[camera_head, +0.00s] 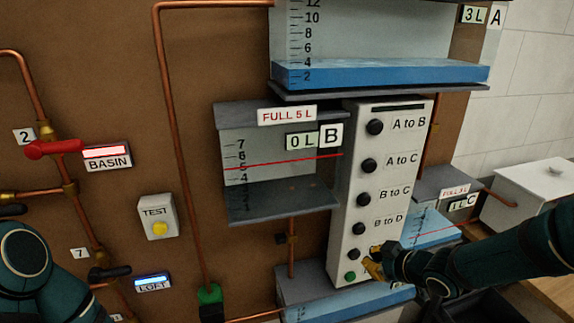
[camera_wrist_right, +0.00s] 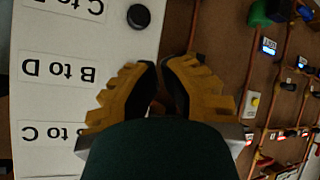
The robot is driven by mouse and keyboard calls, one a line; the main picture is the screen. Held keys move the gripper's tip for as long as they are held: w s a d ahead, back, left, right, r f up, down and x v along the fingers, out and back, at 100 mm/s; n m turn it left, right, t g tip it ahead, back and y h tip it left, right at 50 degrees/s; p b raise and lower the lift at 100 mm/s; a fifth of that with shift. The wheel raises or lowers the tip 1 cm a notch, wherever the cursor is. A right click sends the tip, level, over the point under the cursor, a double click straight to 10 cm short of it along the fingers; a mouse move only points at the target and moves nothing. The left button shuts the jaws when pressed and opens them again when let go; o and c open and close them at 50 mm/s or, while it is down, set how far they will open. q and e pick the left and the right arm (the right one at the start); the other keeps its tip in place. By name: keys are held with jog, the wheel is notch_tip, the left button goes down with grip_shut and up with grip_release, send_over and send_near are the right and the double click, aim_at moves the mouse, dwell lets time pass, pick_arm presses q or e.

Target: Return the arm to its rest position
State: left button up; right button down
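My right arm (camera_head: 500,255) comes in from the right in the head view. Its yellow-fingered right gripper (camera_head: 374,262) is in front of the lower end of the white button panel (camera_head: 352,225), by the lowest black knob and the green button. In the right wrist view the two fingers (camera_wrist_right: 161,68) have a narrow gap between them and hold nothing. The white panel, with upside-down labels, is to their left. I cannot tell whether a finger touches the panel. Part of my left arm (camera_head: 32,270) shows at the lower left; its gripper is out of view.
Tank A (camera_head: 370,72) has blue liquid; tank B (camera_head: 280,190) looks empty. Tank C (camera_head: 420,228) is beside my right arm, and another tank (camera_head: 300,290) is below. Copper pipes, a red lever (camera_head: 50,149) and a test button (camera_head: 160,228) line the brown board.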

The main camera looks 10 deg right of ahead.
jog(key=s+a+f+m+g+y+b, duration=0.1)
jog(key=s+a+f+m+g, duration=0.15)
jog(key=a+f, duration=0.45)
jog(key=s+a+f+m+g, duration=0.1)
jog(key=a+f+m, duration=0.2)
jog(key=a+f, duration=0.35)
jog(key=s+a+f+m+g, duration=0.4)
jog(key=s+a+f, duration=0.3)
jog(key=s+f, duration=0.4)
jog(key=shift+a+f+g+h+b, duration=0.2)
jog(key=shift+f+g+h+b, duration=0.2)
jog(key=shift+f+g, duration=0.1)
